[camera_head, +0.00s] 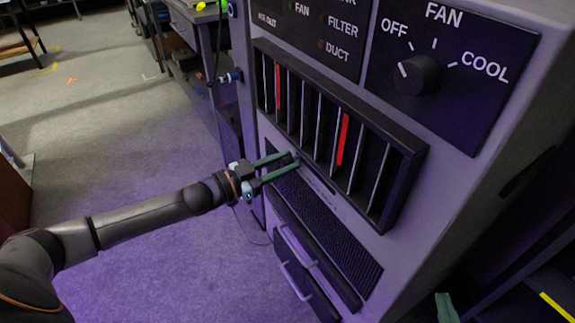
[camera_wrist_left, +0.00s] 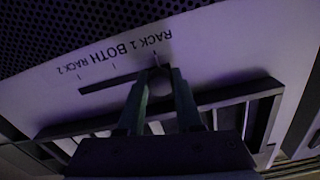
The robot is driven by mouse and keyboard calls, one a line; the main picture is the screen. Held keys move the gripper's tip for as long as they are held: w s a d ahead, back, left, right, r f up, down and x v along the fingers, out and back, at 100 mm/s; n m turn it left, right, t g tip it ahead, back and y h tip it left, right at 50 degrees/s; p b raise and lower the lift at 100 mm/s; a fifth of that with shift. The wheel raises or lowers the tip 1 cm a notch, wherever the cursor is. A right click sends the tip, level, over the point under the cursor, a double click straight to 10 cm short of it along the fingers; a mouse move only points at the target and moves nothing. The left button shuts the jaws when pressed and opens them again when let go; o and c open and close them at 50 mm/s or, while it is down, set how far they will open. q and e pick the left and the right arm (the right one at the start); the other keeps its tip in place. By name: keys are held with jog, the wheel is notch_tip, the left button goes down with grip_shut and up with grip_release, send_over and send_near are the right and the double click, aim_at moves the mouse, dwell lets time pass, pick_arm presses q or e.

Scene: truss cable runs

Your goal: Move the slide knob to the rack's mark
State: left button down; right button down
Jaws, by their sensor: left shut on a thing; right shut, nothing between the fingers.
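My left gripper (camera_head: 293,163) is shut on the slide knob at the upper-left end of a narrow slot (camera_head: 318,180) below the vent on the cabinet. The wrist view shows the left gripper's fingers (camera_wrist_left: 160,85) around the knob (camera_wrist_left: 158,73), which is dark and mostly hidden. The slot (camera_wrist_left: 108,82) runs left from it. Printed marks beside it read RACK 1 (camera_wrist_left: 150,42), BOTH (camera_wrist_left: 108,52) and RACK 2 (camera_wrist_left: 76,73). The knob is beside the RACK 1 tick. My right gripper (camera_head: 447,307) shows only as a green fingertip at the bottom right, shut and empty.
A slatted vent (camera_head: 330,135) with two red strips stands out above the slot. A perforated grille (camera_head: 325,225) and handled drawers (camera_head: 295,265) are below. A FAN dial (camera_head: 418,75) is at the upper right. The floor (camera_head: 120,150) to the left is mostly clear.

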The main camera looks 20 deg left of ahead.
pick_arm(q)
jog(key=shift+w+a, duration=0.15)
jog(key=shift+a, duration=0.2)
pick_arm(e)
jog(key=shift+s+f, duration=0.1)
pick_arm(q)
jog(key=c, duration=0.6)
grip_release()
jog(key=shift+d, duration=0.1)
pick_arm(e)
jog(key=shift+r, duration=0.2)
pick_arm(q)
jog(key=shift+s+a, duration=0.2)
jog(key=shift+s, duration=0.15)
jog(key=p+v, duration=0.1)
jog(key=v, duration=0.3)
jog(key=shift+s+a, duration=0.15)
jog(key=shift+s, duration=0.2)
jog(key=p, duration=0.2)
send_near(282, 163)
jog(key=shift+v, duration=1.1)
pick_arm(e)
jog(key=s+f+g, duration=0.3)
jog(key=f, duration=0.3)
jog(key=s+f+m+g+h, duration=0.1)
jog(key=s+f+g, duration=0.2)
jog(key=f, duration=0.3)
jog(key=shift+s+a+f+m, duration=0.2)
jog(key=shift+s+m, duration=0.1)
jog(key=shift+s, duration=0.25)
